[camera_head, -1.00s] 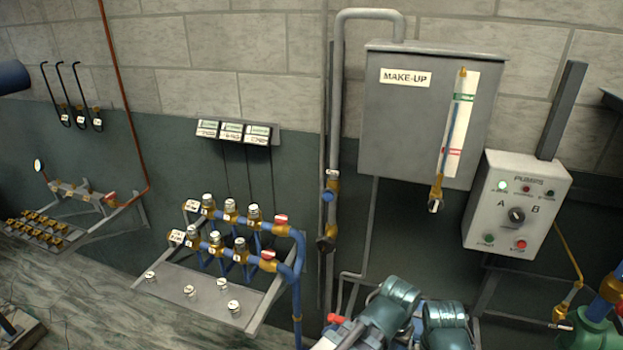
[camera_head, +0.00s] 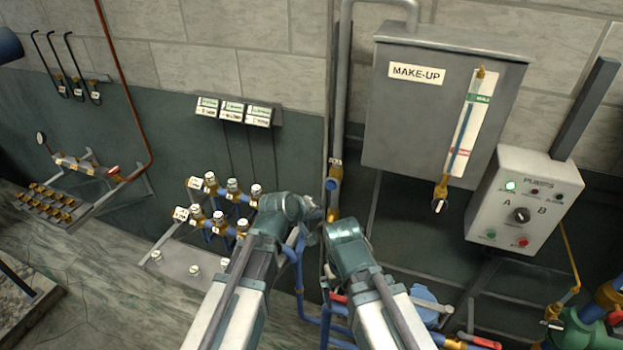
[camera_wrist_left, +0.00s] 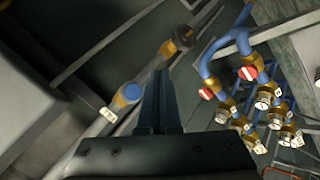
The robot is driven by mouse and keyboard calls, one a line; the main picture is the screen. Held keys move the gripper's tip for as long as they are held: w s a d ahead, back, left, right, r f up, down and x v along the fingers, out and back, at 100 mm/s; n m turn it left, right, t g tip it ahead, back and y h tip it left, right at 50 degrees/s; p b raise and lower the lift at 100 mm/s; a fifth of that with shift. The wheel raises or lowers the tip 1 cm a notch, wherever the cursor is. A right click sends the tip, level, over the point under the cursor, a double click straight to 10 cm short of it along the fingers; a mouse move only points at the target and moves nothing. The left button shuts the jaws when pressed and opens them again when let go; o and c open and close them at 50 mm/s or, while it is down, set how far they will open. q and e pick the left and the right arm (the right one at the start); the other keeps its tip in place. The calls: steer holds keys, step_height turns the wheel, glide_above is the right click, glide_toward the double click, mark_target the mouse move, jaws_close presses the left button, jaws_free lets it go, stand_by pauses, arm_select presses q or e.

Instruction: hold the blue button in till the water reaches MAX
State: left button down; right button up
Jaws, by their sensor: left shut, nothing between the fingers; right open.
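The blue button (camera_head: 331,184) sits on the vertical pipe by the brass valve. In the left wrist view it is a round blue cap (camera_wrist_left: 128,93) with a white tag. My left gripper (camera_head: 317,213) is shut and empty, just below left of it; its closed fingers (camera_wrist_left: 160,95) show right of the cap, and I see no clear contact. My right gripper (camera_head: 328,236) is lower, beside the left one, its fingers mostly hidden.
The pump box (camera_head: 508,165) hangs right of the tank, with a lit green lamp. A manifold of blue pipes and brass valves (camera_head: 217,218) stands left of my arms. Red-handled valves (camera_head: 483,341) and pipes lie low on the right.

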mark_target(330, 189)
arm_select(q)
steer(key=shift+w+a+r, duration=0.15)
steer(key=shift+w+a, duration=0.05)
steer(key=shift+a, duration=0.1)
steer(key=shift+w+d, duration=0.1)
steer(key=shift+w, duration=0.05)
steer(key=w+d, duration=0.2)
steer(key=w, duration=0.6)
steer(key=shift+d, duration=0.3)
steer(key=shift+w, duration=0.15)
stand_by(1.8)
steer(key=shift+w+d, duration=0.15)
steer(key=shift+w, duration=0.15)
steer(key=shift+w+d, duration=0.15)
steer(key=shift+w, duration=0.4)
stand_by(0.8)
steer(key=shift+s, duration=0.15)
stand_by(1.5)
steer(key=shift+s+a, duration=0.3)
steer(key=shift+s, duration=0.5)
